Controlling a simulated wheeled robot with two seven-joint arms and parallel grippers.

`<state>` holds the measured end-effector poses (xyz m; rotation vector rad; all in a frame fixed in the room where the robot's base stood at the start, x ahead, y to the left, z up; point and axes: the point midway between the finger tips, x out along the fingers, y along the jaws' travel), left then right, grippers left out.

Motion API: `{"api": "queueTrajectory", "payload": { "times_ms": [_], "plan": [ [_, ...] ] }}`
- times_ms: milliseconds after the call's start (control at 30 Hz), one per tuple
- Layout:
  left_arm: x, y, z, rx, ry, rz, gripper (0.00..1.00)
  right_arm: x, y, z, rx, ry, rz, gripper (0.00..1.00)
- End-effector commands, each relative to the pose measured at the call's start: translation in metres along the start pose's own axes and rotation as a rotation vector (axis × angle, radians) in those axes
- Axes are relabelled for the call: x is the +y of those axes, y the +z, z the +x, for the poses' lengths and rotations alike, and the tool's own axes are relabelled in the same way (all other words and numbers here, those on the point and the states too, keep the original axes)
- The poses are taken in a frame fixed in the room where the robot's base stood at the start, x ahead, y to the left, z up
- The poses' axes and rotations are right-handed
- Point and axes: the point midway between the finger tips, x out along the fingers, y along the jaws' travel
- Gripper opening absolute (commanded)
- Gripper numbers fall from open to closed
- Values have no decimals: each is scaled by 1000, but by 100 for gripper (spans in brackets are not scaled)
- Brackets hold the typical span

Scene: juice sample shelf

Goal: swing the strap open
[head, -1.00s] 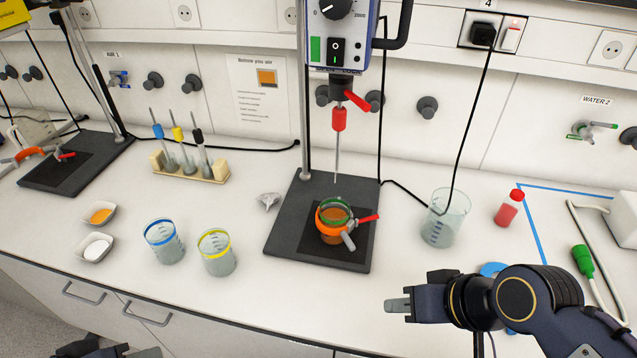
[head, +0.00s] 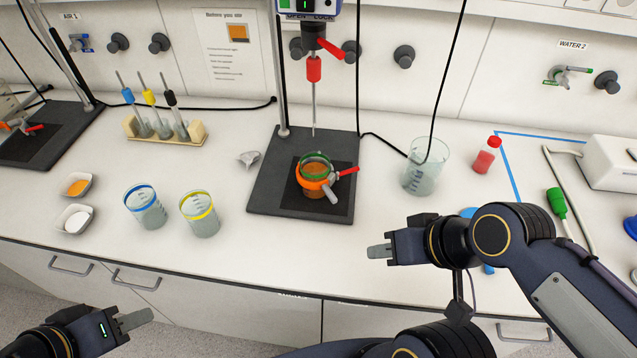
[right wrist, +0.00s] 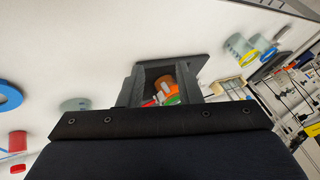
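An orange strap (head: 306,188) goes around a beaker with a green ring at its top (head: 315,158). The strap has a red lever (head: 348,171) and a grey clamp piece (head: 330,190) on its right side; whether it is latched is too small to tell. The beaker stands on a dark stand base (head: 262,198). My right gripper (head: 378,251) is in front and to the right of the strap, apart from it. In the right wrist view its fingers (right wrist: 162,88) are open, with the strap (right wrist: 166,84) beyond. My left gripper (head: 135,319) is low at the left, below the bench edge; its opening is unclear.
A stirrer shaft (head: 314,105) hangs above the beaker. An empty beaker (head: 426,167) and a red bottle (head: 487,155) stand to the right. Blue-ringed (head: 146,207) and yellow-ringed (head: 200,214) beakers stand left. The bench is clear in front of the base.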

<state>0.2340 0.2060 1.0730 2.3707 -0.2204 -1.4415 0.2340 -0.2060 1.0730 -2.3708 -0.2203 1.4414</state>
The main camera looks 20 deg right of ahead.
Motion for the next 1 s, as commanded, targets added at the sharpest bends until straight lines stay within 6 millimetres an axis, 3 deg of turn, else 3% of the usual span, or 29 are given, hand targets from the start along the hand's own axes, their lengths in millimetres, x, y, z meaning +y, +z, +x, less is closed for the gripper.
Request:
{"api": "queueTrajectory", "payload": {
  "times_ms": [300, 467, 567, 800, 1000],
  "plan": [
    [0, 0, 0, 0, 0, 0, 36, 0, 0, 0, 0, 0, 0, 31],
    [-2, 2, 4, 0, 0, 0, 36, 2, -10, 1, -20, -7, -14, 10],
    [-6, 6, 12, 0, 0, 0, 36, 9, -34, 2, -61, -30, -54, 0],
    [-16, 17, 34, 0, 0, 0, 36, 47, -120, 24, -149, -149, -215, 0],
    [-19, 21, 42, 0, 0, 0, 36, 76, -163, 43, -157, -227, -318, 0]
  ]
}}
